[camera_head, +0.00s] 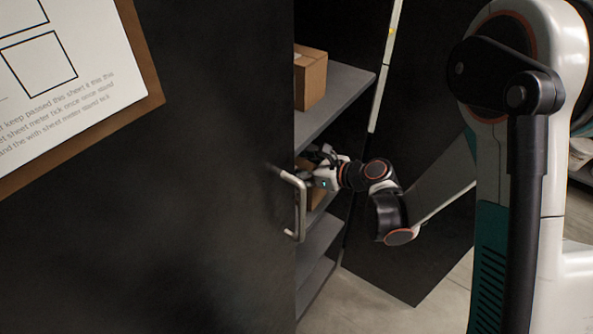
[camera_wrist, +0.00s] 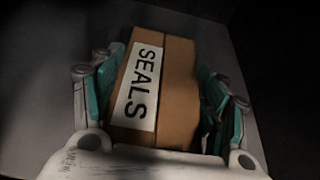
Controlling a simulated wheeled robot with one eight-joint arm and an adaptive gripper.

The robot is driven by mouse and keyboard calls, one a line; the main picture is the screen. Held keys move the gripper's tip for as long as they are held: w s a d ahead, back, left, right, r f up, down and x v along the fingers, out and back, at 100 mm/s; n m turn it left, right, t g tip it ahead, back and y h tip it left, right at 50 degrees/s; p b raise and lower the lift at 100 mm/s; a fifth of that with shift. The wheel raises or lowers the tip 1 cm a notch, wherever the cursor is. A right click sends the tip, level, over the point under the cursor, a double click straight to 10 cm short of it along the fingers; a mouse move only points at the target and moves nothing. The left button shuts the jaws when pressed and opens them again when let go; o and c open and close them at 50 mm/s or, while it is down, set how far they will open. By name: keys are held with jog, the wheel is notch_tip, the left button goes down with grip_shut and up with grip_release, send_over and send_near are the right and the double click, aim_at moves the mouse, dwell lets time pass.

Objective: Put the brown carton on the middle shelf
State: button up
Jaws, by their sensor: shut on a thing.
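My gripper (camera_head: 320,170) is inside the open cabinet, below the upper shelf (camera_head: 345,88). It is shut on a brown carton (camera_head: 314,196), which is mostly hidden by the gripper and the dark door in the head view. In the wrist view the brown carton (camera_wrist: 180,92) sits between the two teal-padded fingers, with a white label reading "SEALS" on top. A shelf (camera_head: 322,207) shows just below the held carton; I cannot tell whether the carton rests on it.
Another brown carton (camera_head: 310,78) stands on the upper shelf. A large dark door (camera_head: 215,170) with a metal handle (camera_head: 298,205) stands close left of my gripper. A lower shelf (camera_head: 319,240) looks bare where visible. A clipboard sheet (camera_head: 60,85) hangs on the door.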

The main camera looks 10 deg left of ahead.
jog(key=shift+r, duration=0.1)
jog(key=shift+f, duration=0.2)
jog(key=o, duration=1.5)
jog(key=shift+r, duration=0.1)
jog(key=shift+r, duration=0.15)
jog(key=p+v, duration=0.3)
jog(key=v, duration=0.9)
jog(key=shift+s, duration=0.1)
